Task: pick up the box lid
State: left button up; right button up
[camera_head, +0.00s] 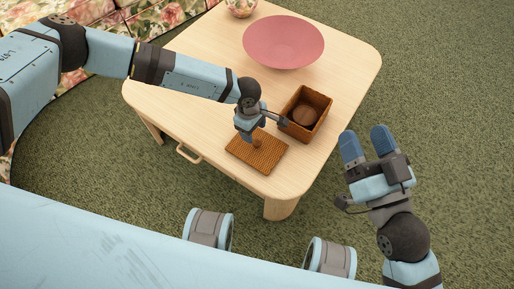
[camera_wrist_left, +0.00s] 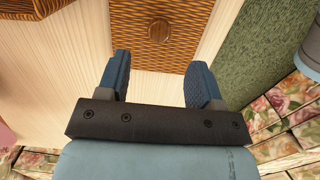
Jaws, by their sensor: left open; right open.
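The box lid (camera_head: 268,154) is a flat brown woven rectangle with a small round knob, lying on the light wooden table near its front edge. It also shows at the top of the left wrist view (camera_wrist_left: 185,38), with its round knob near the middle. My left gripper (camera_head: 257,140) is over the lid, close to the knob. In the left wrist view its two blue fingers (camera_wrist_left: 155,82) are apart with nothing between them, and the knob lies beyond the fingertips. My right gripper (camera_head: 364,143) is open and empty, off the table's right side above the carpet.
The open brown woven box (camera_head: 306,113) stands just behind the lid with a round brown thing inside. A large pink bowl (camera_head: 284,42) and a patterned pot (camera_head: 241,6) stand farther back on the table (camera_head: 205,50). A floral sofa (camera_head: 150,18) borders the left. Green carpet surrounds the table.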

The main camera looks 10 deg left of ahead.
aim_at(257, 142)
pick_arm(q)
notch_tip(257, 142, down, 2)
jog(key=shift+d+f+b, duration=0.15)
jog(key=shift+f+b, duration=0.1)
jog(key=shift+b, duration=0.05)
jog(key=f, duration=0.1)
jog(key=f+b, duration=0.1)
jog(key=f, duration=0.1)
jog(key=d+f+b, duration=0.1)
jog(key=f, duration=0.1)
jog(key=shift+s, duration=0.2)
jog(key=shift+a+r, duration=0.1)
pick_arm(e)
jog(key=shift+n+g, duration=0.3)
jog(key=shift+g, duration=0.5)
jog(key=f, duration=0.4)
jog(key=shift+w+a+f, duration=0.2)
jog(key=shift+f, duration=0.2)
pick_arm(q)
jog(key=shift+c, duration=0.4)
grip_shut()
